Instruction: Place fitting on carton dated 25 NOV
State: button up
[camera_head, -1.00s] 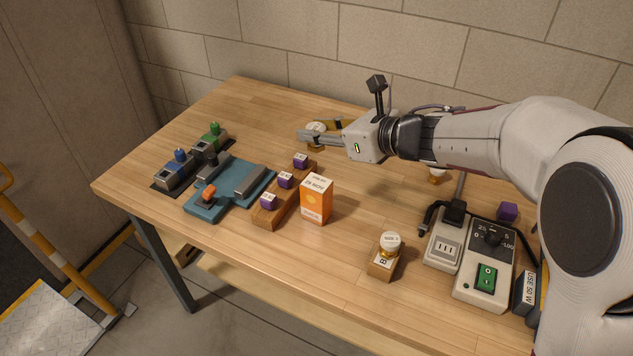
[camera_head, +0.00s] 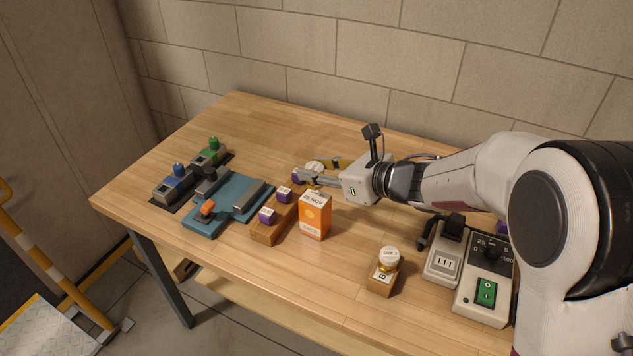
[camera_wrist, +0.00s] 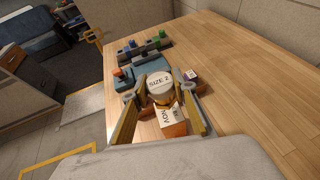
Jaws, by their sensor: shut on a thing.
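My gripper (camera_head: 312,174) is shut on the fitting (camera_head: 316,167), which has a round white top and a gold-coloured body. In the wrist view the fitting (camera_wrist: 159,86) reads SIZE 2 and sits between the two fingers (camera_wrist: 160,84). The orange carton (camera_head: 315,217) stands upright on the table, with a white band reading 25 NOV. In the head view the held fitting appears just above and behind the carton's top; the exact gap cannot be told. In the wrist view the carton's lettered part (camera_wrist: 170,116) shows just below the fitting. The fitting's lower part is partly hidden.
A wooden block (camera_head: 268,234) with purple cubes (camera_head: 267,215) stands left of the carton; a finger partly covers the far cube. A blue fixture (camera_head: 203,225) lies farther left. Another white-topped fitting (camera_head: 389,258) stands on a small block at front right, beside a switch box (camera_head: 482,292).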

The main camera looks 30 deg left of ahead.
jog(key=shift+f, duration=1.85)
jog(key=shift+f, duration=0.15)
jog(key=o, duration=1.1)
jog(key=shift+o, duration=0.2)
jog(key=shift+r, duration=0.2)
jog(key=v, duration=1.2)
jog(key=shift+f, duration=0.1)
